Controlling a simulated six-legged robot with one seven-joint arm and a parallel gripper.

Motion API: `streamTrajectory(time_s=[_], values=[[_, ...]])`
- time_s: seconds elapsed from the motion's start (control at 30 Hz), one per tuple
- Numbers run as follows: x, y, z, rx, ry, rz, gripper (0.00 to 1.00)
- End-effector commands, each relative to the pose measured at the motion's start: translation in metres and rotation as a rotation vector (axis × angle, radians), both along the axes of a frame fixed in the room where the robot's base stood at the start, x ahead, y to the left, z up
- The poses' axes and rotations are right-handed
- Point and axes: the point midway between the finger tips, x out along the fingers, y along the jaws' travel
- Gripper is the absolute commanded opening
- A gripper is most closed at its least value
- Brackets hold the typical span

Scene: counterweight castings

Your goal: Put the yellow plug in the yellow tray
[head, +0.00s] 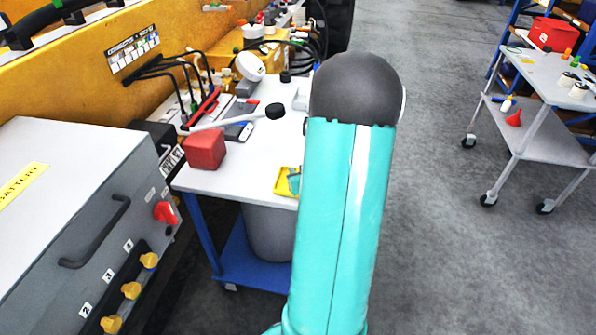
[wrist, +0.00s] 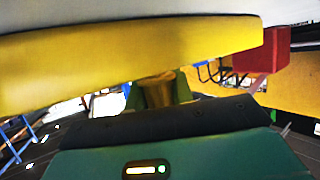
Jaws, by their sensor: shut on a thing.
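The yellow tray (head: 282,187) sits on the white table top in the head view, at its front edge, partly hidden by my teal arm. A small teal patch shows over it; I cannot tell what it is. In the wrist view a large yellow band, which looks like the tray's side (wrist: 120,62), fills the upper part, very close. My gripper (wrist: 157,92) shows there just below this band, shut on the yellow plug (wrist: 157,88). Only part of the plug shows, between the green fingers. I cannot tell whether the plug touches the tray.
A red block (head: 204,149) stands on the table's (head: 228,183) left corner; behind it lie a dark-tipped white handle and tools. A grey bin (head: 268,235) stands below. A grey battery cabinet (head: 70,200) is at left. Open floor lies right, before a white cart (head: 540,140).

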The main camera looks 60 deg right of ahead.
Motion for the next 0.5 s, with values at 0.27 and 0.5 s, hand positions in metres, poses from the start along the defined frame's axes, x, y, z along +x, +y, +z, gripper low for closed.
streamTrajectory(time_s=[0.27,0.5], values=[[0.0022,0.0001,-0.0009,-0.001,-0.001,0.0,0.02],[0.002,-0.0005,-0.003,-0.001,-0.001,-0.001,0.45]])
